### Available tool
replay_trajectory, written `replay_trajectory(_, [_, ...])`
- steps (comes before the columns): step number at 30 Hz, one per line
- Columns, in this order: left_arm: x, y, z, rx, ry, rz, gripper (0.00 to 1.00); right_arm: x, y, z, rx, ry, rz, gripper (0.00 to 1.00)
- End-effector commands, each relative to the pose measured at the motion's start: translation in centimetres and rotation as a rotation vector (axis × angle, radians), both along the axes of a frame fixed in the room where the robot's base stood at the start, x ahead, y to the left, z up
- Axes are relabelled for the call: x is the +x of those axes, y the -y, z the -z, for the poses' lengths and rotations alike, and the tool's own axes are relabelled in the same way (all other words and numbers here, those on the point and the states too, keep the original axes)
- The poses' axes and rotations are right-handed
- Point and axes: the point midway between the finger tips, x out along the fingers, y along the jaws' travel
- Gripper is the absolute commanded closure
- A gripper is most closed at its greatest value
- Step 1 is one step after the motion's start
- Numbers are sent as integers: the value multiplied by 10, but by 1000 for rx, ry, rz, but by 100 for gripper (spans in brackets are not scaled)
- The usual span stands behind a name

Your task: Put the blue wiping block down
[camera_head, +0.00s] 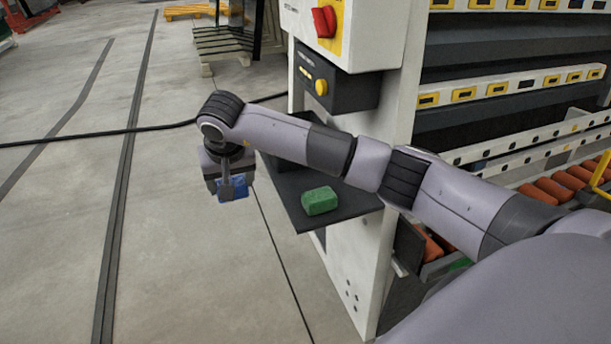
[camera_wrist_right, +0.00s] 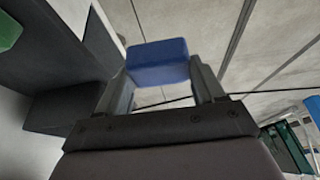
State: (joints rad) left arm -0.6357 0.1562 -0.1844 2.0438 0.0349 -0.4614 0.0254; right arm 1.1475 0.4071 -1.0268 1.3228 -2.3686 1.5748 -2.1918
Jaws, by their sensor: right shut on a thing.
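The blue wiping block (camera_head: 234,188) is held in my right gripper (camera_head: 232,188), out to the left of the dark shelf in the head view. In the right wrist view the blue block (camera_wrist_right: 158,62) sits between the two fingers of my right gripper (camera_wrist_right: 160,85), which are shut on it. Concrete floor lies beyond the block, and it touches no surface that I can see. My left gripper is in neither view.
A green block (camera_head: 320,201) lies on the dark shelf (camera_head: 290,194) of the white machine (camera_head: 362,240). A red switch (camera_head: 324,21) and a yellow button (camera_head: 321,87) are above. A black cable (camera_head: 100,135) crosses the floor. Open floor lies left.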

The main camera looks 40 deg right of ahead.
Motion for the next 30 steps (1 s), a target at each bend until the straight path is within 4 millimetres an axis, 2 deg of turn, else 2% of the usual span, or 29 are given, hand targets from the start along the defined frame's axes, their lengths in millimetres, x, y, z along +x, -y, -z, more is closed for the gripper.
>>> replay_trajectory(1, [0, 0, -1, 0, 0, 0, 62, -3, 15, 0, -2, -1, 5, 56])
replay_trajectory(6, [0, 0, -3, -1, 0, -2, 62, -15, 60, 1, -2, -2, 7, 56])
replay_trajectory(12, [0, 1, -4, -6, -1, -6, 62, -25, 101, 0, -4, -1, 4, 56])
replay_trajectory(19, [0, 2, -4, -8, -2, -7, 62, -29, 120, 0, -2, -1, 3, 56])
replay_trajectory(26, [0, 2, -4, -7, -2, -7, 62, -39, 160, 0, -4, -1, 4, 56])
replay_trajectory(30, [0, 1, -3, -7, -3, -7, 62, -39, 158, 14, -1, -1, -1, 56])
